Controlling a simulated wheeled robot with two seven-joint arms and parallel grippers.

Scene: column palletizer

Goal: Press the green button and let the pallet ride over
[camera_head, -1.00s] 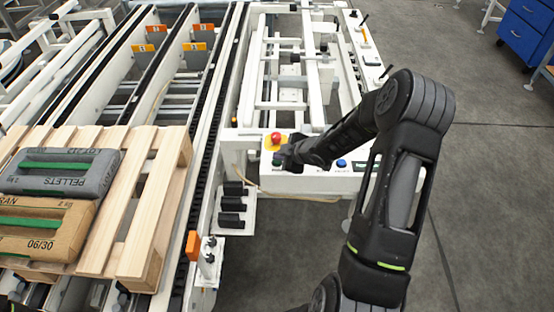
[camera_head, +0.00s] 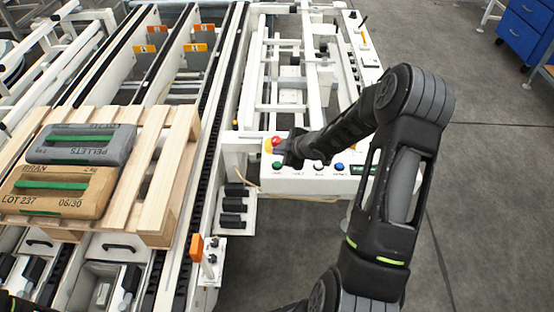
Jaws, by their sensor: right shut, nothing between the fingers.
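The wooden pallet (camera_head: 158,190) lies on the conveyor at the left and carries a grey PELLETS sack (camera_head: 112,133) and a brown BRAN sack (camera_head: 92,203). The green button (camera_head: 277,165) is at the left end of the white control panel's front edge. My right gripper (camera_head: 284,151) is shut and empty, just above and behind the green button, apart from it. It partly covers the red button (camera_head: 276,141) on its yellow base. My left gripper is not in view.
A white button (camera_head: 318,166) and a blue button (camera_head: 339,167) sit to the right on the panel. Dark conveyor chains (camera_head: 205,150) run away from me, with orange plates (camera_head: 195,47) between rails farther back. Grey floor (camera_head: 480,180) is clear at the right.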

